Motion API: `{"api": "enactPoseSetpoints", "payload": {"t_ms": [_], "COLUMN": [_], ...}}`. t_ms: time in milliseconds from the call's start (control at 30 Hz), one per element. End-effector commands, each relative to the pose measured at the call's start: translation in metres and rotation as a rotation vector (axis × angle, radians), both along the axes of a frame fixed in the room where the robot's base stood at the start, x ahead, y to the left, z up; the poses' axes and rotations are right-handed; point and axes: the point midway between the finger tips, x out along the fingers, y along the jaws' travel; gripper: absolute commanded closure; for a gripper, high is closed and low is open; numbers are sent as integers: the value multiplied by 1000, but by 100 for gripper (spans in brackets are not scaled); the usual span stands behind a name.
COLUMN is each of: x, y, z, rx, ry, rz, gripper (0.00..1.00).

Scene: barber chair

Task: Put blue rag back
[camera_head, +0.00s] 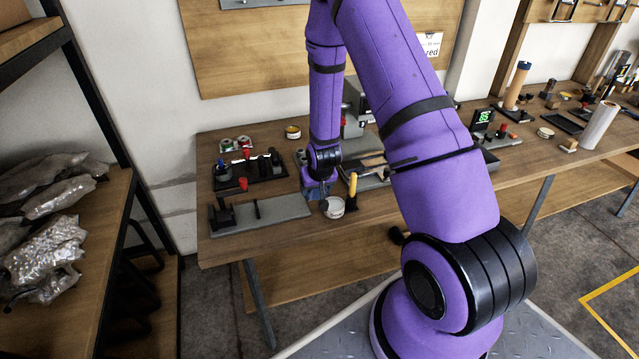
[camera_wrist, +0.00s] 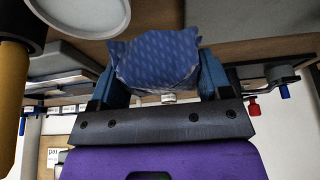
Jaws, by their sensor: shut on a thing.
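The blue rag (camera_wrist: 155,60) is a crumpled blue patterned cloth between the fingers of my gripper (camera_wrist: 158,78) in the wrist view. My gripper is shut on it, with a blue finger on each side. In the head view my gripper (camera_head: 317,190) is low over the front middle of the wooden workbench (camera_head: 225,250), just left of a round white-topped tin. The rag is too small there to tell apart from the blue fingers. I cannot tell whether the rag touches the bench.
The white-topped tin (camera_head: 334,208) and a yellow-handled tool (camera_head: 352,190) stand close right of my gripper. A grey mat (camera_head: 285,208) and a black tool tray (camera_head: 235,182) lie to the left. Shelves with plastic bags (camera_head: 45,250) stand far left.

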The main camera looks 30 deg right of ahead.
Motion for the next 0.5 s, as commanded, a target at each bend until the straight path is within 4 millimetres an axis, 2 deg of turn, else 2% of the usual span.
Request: {"api": "enactPoseSetpoints", "payload": {"t_ms": [33,200,300,500], "x": [9,35,45,50], "y": [-10,-33,-41,-46], "z": [-1,-5,-6,-10], "rx": [0,0,0,1], "ry": [-1,-1,-1,2], "rz": [-4,-2,-1,1], "gripper": [66,66,66,66]}}
